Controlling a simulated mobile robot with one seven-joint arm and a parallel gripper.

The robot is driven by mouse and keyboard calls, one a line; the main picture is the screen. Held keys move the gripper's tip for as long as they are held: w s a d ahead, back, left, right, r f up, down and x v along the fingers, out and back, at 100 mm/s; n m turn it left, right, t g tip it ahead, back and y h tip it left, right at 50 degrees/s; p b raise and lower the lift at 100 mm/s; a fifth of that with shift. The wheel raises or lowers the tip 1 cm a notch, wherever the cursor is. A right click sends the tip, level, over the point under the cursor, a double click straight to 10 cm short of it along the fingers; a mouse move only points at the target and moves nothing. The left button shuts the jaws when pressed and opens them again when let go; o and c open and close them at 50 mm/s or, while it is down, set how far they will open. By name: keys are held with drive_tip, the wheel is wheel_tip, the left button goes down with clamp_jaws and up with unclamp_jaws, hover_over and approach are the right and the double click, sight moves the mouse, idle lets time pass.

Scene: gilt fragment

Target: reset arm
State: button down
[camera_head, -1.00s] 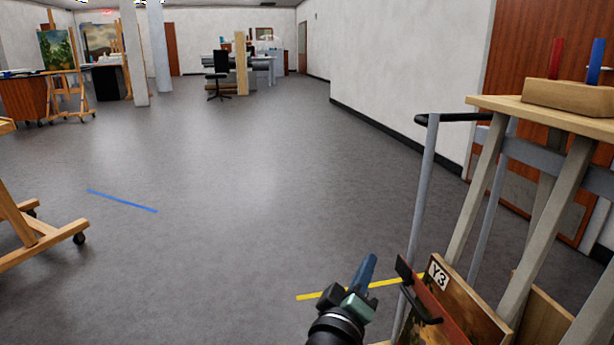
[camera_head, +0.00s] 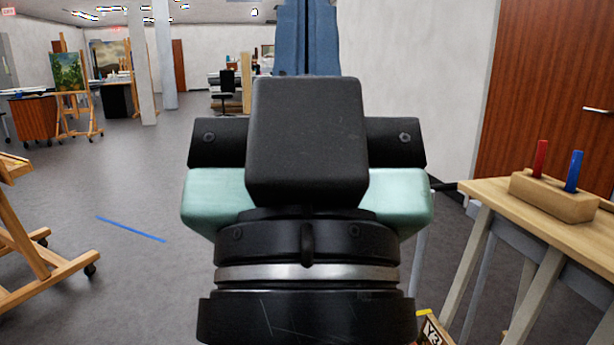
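My gripper (camera_head: 307,25) is raised close in front of the camera and fills the middle of the head view. Its dark wrist and pale green body are seen from behind. Its blue fingers point up and away and lie side by side with no clear gap. The fingertips run out at the top edge, and I see nothing held between them.
A wooden table (camera_head: 500,202) at right bears a wooden block (camera_head: 553,197) with a red and a blue peg. A panel marked Y3 (camera_head: 432,330) shows at its foot. A wooden easel (camera_head: 35,235) stands at left. Open floor (camera_head: 140,190) lies left of centre.

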wheel_tip(320, 180, up, 27)
drive_tip(key=p, duration=2.4)
drive_tip(key=shift+p, duration=0.3)
drive_tip(key=shift+f, duration=0.1)
